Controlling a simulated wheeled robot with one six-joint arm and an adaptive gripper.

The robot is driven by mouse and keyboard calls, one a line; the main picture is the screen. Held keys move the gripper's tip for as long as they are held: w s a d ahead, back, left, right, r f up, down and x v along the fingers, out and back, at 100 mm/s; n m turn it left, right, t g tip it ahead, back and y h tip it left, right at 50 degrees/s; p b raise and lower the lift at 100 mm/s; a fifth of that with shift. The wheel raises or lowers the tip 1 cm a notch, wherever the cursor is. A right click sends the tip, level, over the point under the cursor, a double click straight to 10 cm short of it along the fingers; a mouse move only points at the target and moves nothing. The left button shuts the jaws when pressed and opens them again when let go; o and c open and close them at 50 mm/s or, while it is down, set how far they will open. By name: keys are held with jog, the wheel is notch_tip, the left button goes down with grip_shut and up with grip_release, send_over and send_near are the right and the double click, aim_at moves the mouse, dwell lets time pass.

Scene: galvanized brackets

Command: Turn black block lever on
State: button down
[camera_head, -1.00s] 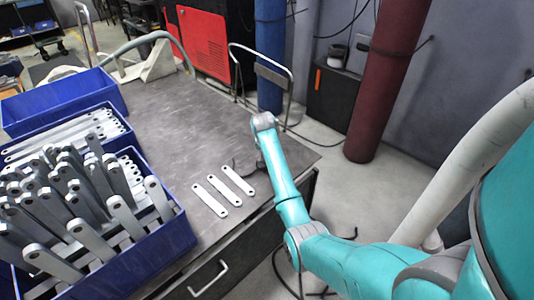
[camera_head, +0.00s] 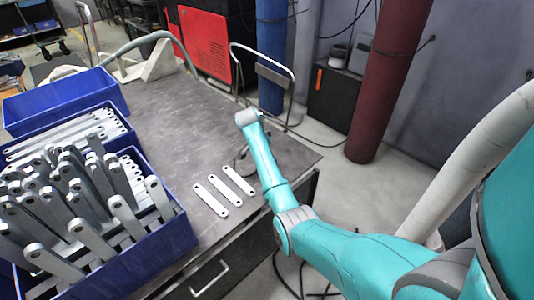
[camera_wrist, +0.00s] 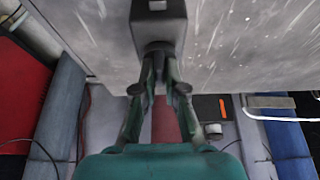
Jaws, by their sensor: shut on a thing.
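A dark block (camera_wrist: 158,28) with a small pale patch on its face shows at the top centre of the wrist view, against a scratched grey surface. My gripper (camera_wrist: 158,52) reaches up to it, and its fingers are closed on the lower part of the block. The lever's exact shape and position are hard to tell, as the fingers cover part of it. In the head view my gripper is mostly hidden by my teal arm, at the table's right edge.
The dark table (camera_head: 165,100) holds several flat grey brackets (camera_head: 211,200) near its front right. Blue bins (camera_head: 178,232) full of metal brackets stand at the left. A wire-handled frame (camera_head: 268,75) stands beyond the table. The table's middle is clear.

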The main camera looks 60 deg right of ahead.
dwell(0.5)
jog(key=c, duration=1.2)
grip_release()
jog(key=shift+c, duration=0.2)
jog(key=v, duration=1.2)
jog(key=shift+f, duration=0.1)
